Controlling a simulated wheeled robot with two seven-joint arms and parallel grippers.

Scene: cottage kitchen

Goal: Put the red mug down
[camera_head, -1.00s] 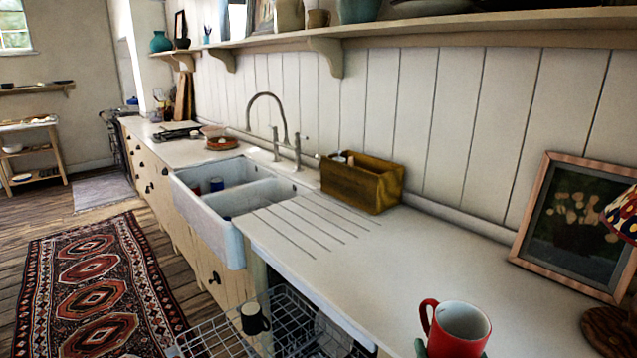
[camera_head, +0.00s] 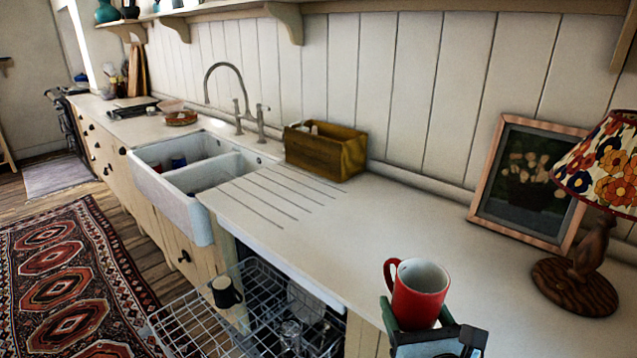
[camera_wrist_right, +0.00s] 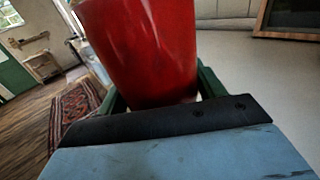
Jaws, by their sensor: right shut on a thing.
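The red mug (camera_head: 419,296) is upright in my right gripper (camera_head: 416,318), near the front edge of the white counter (camera_head: 400,225). Its handle points left and its pale inside shows empty. In the right wrist view the mug (camera_wrist_right: 145,50) fills the middle, with the green fingers of my gripper (camera_wrist_right: 155,95) on both sides of it. The gripper is shut on the mug. I cannot tell the gap between the mug's base and the counter. My left gripper is not in view.
A lamp (camera_head: 590,250) and a framed picture (camera_head: 530,180) stand at the counter's right. A wooden box (camera_head: 326,152) stands beside the double sink (camera_head: 200,205). An open dishwasher rack (camera_head: 200,325) holding a dark mug (camera_head: 225,291) is below the front edge. The middle counter is clear.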

